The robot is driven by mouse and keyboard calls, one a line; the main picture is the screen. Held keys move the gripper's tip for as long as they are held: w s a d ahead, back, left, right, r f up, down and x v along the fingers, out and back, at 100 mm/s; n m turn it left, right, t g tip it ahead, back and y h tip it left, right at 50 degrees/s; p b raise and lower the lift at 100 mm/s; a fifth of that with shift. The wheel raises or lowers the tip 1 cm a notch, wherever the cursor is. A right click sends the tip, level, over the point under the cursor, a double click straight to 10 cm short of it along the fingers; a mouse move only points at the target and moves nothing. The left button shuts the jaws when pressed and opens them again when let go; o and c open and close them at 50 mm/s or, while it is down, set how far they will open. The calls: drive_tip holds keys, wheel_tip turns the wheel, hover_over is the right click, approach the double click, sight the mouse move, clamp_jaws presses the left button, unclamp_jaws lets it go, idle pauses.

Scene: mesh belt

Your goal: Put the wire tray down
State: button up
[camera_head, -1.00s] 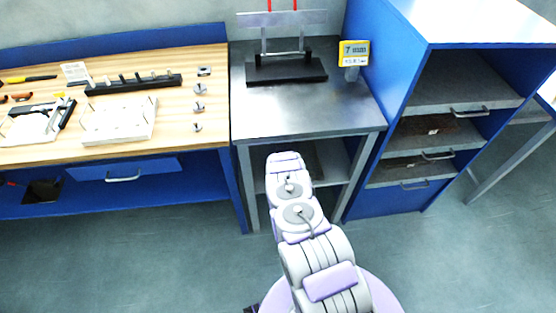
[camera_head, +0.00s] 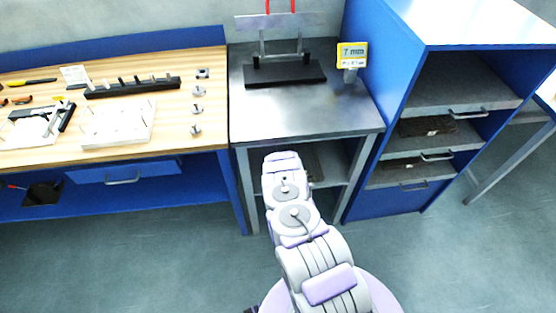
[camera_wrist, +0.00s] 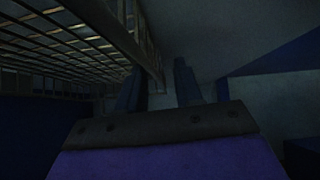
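The wire tray (camera_wrist: 75,42) shows in the wrist view as a dark mesh with a rim, above and to the left of my gripper (camera_wrist: 158,82). The gripper's two dark fingers stand apart, with a visible gap between them. The tray's rim comes down near the left finger and ends in front of the gap. Whether it touches a finger is too dark to tell. In the head view my arm reaches toward the metal table's lower shelf, and my gripper is hidden there. A brownish piece, perhaps part of the tray, shows beside the arm under the tabletop.
The metal table (camera_head: 300,116) holds a black stand (camera_head: 285,74) and a yellow "7 mm" display (camera_head: 352,55). A blue cabinet (camera_head: 385,75) with shelves and brownish contents stands right. A wooden bench (camera_head: 185,137) with parts is left. The floor in front is clear.

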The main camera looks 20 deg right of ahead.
drive_tip(key=p+v, duration=0.3)
drive_tip(key=v, duration=0.8)
drive_tip(key=shift+a, duration=0.3)
drive_tip(key=shift+w, duration=0.1)
